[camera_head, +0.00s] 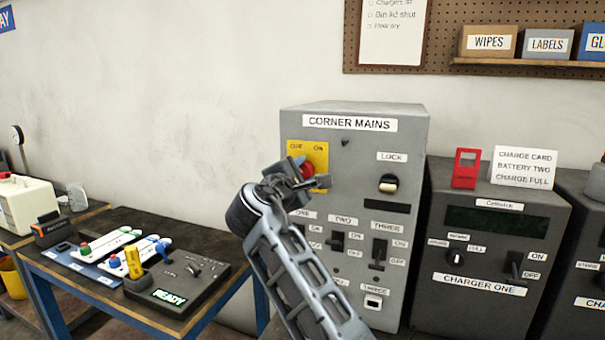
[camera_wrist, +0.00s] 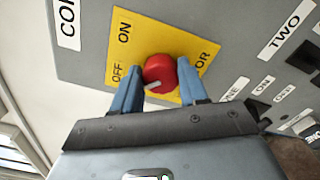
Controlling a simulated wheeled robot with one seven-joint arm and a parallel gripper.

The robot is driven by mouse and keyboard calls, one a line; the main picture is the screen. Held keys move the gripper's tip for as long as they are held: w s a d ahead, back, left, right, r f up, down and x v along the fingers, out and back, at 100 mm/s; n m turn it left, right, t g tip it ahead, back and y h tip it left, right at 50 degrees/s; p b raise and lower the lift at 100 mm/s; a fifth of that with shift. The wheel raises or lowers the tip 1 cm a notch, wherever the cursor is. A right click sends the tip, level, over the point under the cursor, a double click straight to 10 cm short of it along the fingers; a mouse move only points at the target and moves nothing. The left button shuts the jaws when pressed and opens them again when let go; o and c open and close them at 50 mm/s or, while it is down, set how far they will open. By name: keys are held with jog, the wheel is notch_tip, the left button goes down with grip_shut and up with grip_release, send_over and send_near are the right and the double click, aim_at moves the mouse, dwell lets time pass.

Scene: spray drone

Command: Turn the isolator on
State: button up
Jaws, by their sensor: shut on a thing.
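The isolator is a red round knob (camera_head: 306,170) on a yellow plate (camera_head: 319,152) marked OFF and ON, on the upper left of the grey CORNER MAINS box (camera_head: 366,150). My gripper (camera_head: 297,180) is at the knob and partly covers it. In the wrist view my blue fingers stand on either side of the knob (camera_wrist: 160,74), shut on it. A pale mark shows low on the knob's left part, nearer the OFF label than the ON label. Part of the plate's lettering is hidden by a finger.
Switches TWO (camera_head: 338,242) and THREE (camera_head: 379,252) and a LOCK knob (camera_head: 388,184) are on the same box. The CHARGER ONE box (camera_head: 480,250) stands close on the right. A blue-framed table (camera_head: 115,215) with devices is at left.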

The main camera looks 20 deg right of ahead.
jog(key=shift+c, duration=0.9)
jog(key=shift+f+b, duration=0.1)
jog(key=shift+b, duration=0.25)
jog(key=shift+f+m+b, duration=0.2)
jog(key=shift+m+b, duration=0.8)
jog(key=shift+m, duration=0.1)
jog(key=m+b, duration=0.6)
jog(key=shift+f, duration=0.2)
jog(key=shift+m+b, duration=4.3)
jog(key=shift+m, duration=0.6)
jog(key=shift+a, duration=0.1)
